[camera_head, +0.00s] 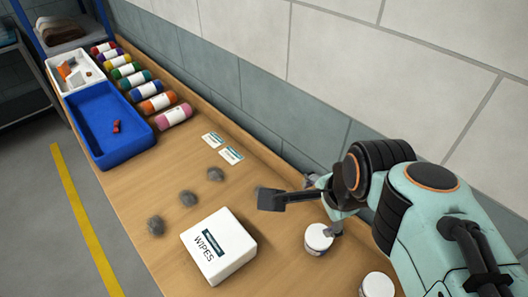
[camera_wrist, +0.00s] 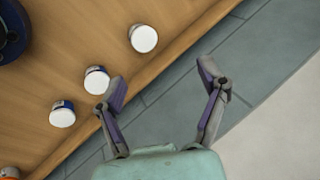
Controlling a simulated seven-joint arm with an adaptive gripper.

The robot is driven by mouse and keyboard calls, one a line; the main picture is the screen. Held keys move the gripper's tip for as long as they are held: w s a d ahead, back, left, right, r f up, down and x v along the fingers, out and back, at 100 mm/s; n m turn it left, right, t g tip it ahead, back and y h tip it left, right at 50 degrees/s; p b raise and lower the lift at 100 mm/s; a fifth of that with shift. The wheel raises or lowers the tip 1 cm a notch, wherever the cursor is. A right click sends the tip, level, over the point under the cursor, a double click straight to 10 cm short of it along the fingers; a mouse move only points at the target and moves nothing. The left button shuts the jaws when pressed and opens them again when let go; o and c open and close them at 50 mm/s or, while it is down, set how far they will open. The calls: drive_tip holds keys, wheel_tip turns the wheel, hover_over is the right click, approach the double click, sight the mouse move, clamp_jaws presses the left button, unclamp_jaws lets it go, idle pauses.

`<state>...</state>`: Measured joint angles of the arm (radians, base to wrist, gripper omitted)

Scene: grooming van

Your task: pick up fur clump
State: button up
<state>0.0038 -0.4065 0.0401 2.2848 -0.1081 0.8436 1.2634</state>
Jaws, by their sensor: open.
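Three grey fur clumps lie on the wooden counter in the head view: one by the cards (camera_head: 215,174), one in the middle (camera_head: 188,198) and one nearer the front edge (camera_head: 156,226). They lie in a slanting row, apart from each other. My gripper (camera_head: 302,214) is to the right of them, over the counter's wall side, with its fingers spread and nothing between them. A small grey patch shows at the tip of its dark finger; I cannot tell whether it is another clump. In the wrist view my gripper (camera_wrist: 163,82) is also open and empty, with no clump visible.
A white wipes box (camera_head: 218,246) stands in front of the clumps. White-lidded jars stand near my gripper (camera_head: 318,238) and lower right (camera_head: 377,285). Two cards (camera_head: 231,155), several coloured rolls (camera_head: 174,116) and a blue tray (camera_head: 95,93) lie farther left. A tiled wall (camera_head: 325,130) bounds the counter.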

drive_tip(key=w+a+f+m+y, duration=0.1)
drive_tip(key=w+a+f+m, duration=0.1)
drive_tip(key=w+m, duration=0.35)
drive_tip(key=w+a+f+m+t, duration=0.1)
drive_tip(key=w+a+f+m, duration=0.1)
drive_tip(key=w, duration=0.7)
drive_tip(key=w+a+f+m+y, duration=0.1)
drive_tip(key=w+a+m, duration=0.15)
drive_tip(key=w, duration=0.45)
drive_tip(key=f+g, duration=0.1)
drive_tip(key=f, duration=0.5)
drive_tip(key=w+a+f+m+g, duration=0.1)
drive_tip(key=f, duration=0.6)
drive_tip(key=f+m+g+y, duration=0.1)
drive_tip(key=f, duration=0.6)
drive_tip(key=shift+w+a+f, duration=0.1)
drive_tip(key=shift+w+a, duration=0.25)
drive_tip(key=shift+w, duration=0.05)
drive_tip(key=x, duration=0.6)
drive_tip(key=shift+f, duration=0.15)
drive_tip(key=shift+c, duration=0.3)
drive_tip(key=c, duration=0.7)
